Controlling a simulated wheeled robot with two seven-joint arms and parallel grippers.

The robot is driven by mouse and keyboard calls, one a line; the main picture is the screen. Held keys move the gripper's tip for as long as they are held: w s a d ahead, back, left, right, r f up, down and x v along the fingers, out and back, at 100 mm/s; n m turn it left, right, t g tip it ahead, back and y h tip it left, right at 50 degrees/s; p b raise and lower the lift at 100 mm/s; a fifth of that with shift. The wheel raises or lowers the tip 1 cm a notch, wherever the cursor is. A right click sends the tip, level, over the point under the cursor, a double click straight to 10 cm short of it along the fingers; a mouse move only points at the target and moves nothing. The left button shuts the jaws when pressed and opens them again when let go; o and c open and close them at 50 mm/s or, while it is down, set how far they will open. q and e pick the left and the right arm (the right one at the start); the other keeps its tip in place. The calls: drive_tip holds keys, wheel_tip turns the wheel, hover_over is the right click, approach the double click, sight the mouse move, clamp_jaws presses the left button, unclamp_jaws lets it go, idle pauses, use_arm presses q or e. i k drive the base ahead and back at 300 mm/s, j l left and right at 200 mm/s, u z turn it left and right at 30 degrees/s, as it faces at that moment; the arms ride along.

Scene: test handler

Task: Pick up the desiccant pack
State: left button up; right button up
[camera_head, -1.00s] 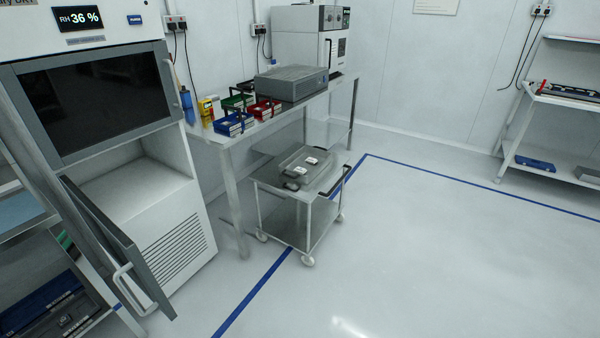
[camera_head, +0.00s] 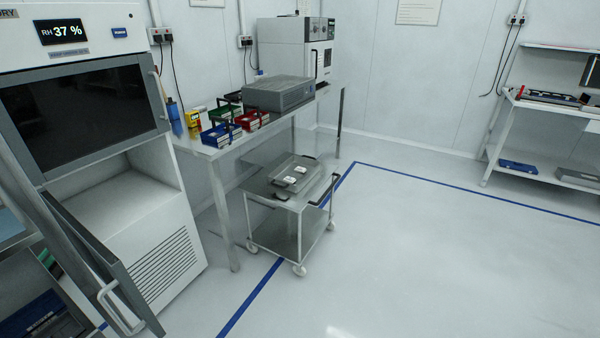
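Two small white pieces lie on the grey tray (camera_head: 313,183) on top of the cart; the nearer white piece (camera_head: 289,180) and the farther white piece (camera_head: 300,169) are both small in view. I cannot tell whether either is the desiccant pack, and no other pack can be made out for certain. Neither of my grippers is in view.
The wheeled cart (camera_head: 290,232) stands beside the steel bench (camera_head: 200,150), which holds red, blue and green bins and a grey box (camera_head: 279,94). At left is a dry cabinet (camera_head: 165,235) with its lower door (camera_head: 95,262) open. Floor right of the cart is clear.

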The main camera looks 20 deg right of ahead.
sight(290, 180)
drive_tip(key=i+l+u, duration=0.1)
drive_tip(key=i+l, duration=0.2)
drive_tip(key=i+l+u, duration=0.1)
drive_tip(key=i+l, duration=0.15)
drive_tip(key=l, duration=0.25)
drive_tip(key=i+l, duration=0.25)
drive_tip(key=l, duration=0.15)
drive_tip(key=u, duration=0.05)
